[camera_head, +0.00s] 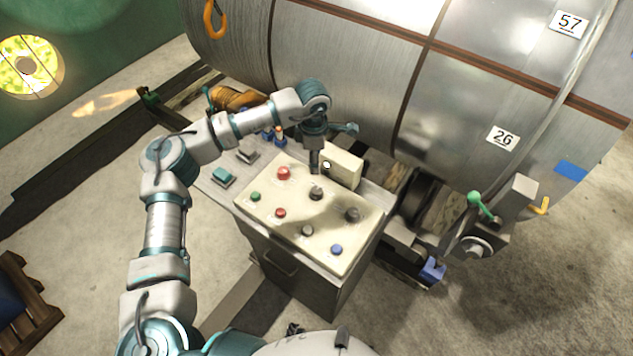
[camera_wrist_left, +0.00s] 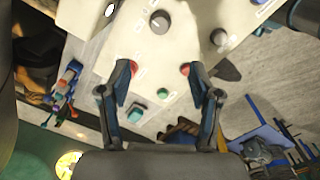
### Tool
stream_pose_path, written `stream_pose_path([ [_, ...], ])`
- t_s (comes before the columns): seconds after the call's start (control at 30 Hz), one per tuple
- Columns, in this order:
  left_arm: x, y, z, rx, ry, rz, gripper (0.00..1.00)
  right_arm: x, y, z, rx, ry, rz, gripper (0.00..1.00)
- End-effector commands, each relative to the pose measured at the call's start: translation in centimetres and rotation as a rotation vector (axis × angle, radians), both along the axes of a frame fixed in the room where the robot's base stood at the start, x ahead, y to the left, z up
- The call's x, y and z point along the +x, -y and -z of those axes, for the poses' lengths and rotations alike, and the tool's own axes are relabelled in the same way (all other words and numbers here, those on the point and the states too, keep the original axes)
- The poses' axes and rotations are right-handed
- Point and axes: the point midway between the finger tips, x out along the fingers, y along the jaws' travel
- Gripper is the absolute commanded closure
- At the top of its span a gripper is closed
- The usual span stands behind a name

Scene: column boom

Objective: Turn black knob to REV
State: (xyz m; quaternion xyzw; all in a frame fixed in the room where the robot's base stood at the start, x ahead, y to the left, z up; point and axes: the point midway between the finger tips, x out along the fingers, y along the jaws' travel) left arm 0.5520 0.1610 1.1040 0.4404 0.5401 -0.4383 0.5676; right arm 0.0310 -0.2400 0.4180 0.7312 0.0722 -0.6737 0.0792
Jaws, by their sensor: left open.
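A cream control panel (camera_head: 268,222) on a grey cabinet carries several dark knobs. One dark round knob (camera_head: 316,194) sits near its middle, a second (camera_head: 353,214) at the right and a third (camera_head: 307,230) nearer the front. Their labels are too small to read, so I cannot tell which has REV. My left gripper (camera_head: 315,168) points down just behind the middle knob, apart from it. In the left wrist view the open, empty gripper (camera_wrist_left: 159,68) has a dark knob (camera_wrist_left: 160,21) beyond its fingertips and another (camera_wrist_left: 219,37) to the right. My right gripper is not in view.
The panel also has red buttons (camera_head: 283,173), a green button (camera_head: 256,196) and a blue button (camera_head: 337,249). A cream box (camera_head: 342,166) stands close behind the gripper. A large metal drum (camera_head: 345,60) fills the back.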

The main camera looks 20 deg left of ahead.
Motion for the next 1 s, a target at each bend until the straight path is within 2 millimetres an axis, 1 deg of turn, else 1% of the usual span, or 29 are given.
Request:
stream_pose_path([
  [0.07,0.2,-0.7,0.1,0.029,0.001,-0.005,0.37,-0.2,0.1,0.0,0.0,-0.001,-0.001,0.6],
  [0.17,0.3,-0.5,1.3,0.033,-0.002,-0.006,0.37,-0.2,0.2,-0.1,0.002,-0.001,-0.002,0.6],
  [0.27,0.4,-0.3,3.3,0.034,-0.004,-0.005,0.37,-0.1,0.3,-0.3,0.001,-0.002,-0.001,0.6],
  [0.5,0.5,-0.7,9.2,0.028,-0.005,-0.005,0.37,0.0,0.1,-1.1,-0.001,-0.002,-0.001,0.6],
  [0.7,0.6,-0.8,13.6,0.024,-0.004,-0.005,0.37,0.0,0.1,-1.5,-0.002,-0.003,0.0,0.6],
  [0.83,0.7,-0.8,15.6,0.025,-0.003,-0.006,0.37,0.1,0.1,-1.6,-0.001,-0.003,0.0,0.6],
  [1.0,0.8,-0.5,16.8,0.024,-0.001,-0.004,0.37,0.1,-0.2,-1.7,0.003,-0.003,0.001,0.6],
])
